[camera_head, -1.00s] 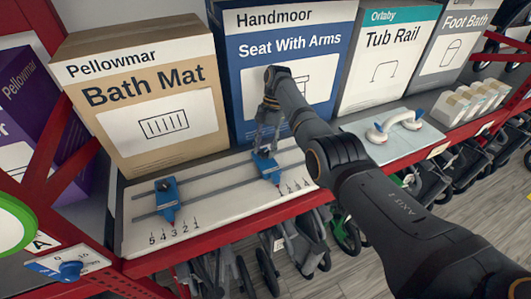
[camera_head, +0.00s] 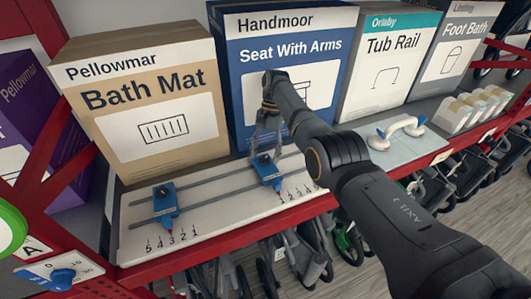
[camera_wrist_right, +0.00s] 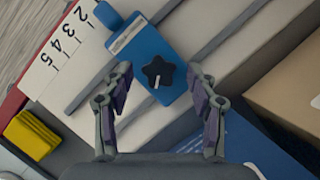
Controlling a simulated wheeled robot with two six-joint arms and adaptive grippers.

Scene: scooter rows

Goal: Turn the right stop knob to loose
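The right stop (camera_head: 269,174) is a blue block on two grey rails over a white scale board, near its numbers. Its black star-shaped knob (camera_wrist_right: 158,72) with a white pointer mark shows clearly in the right wrist view. My right gripper (camera_head: 266,150) is just above this stop. In the wrist view its two fingers (camera_wrist_right: 158,74) are apart, with the knob between their tips in the picture; I cannot tell whether they touch it. The left stop (camera_head: 165,203), a similar blue block, sits further left on the rails. My left gripper is not in view.
Large boxes stand behind the board: Bath Mat (camera_head: 150,110), Seat With Arms (camera_head: 300,60) and Tub Rail (camera_head: 385,60). A white grab handle (camera_head: 397,132) lies on a pale plate to the right. A blue dial (camera_head: 62,279) is at lower left. The red shelf edge (camera_head: 230,238) runs in front.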

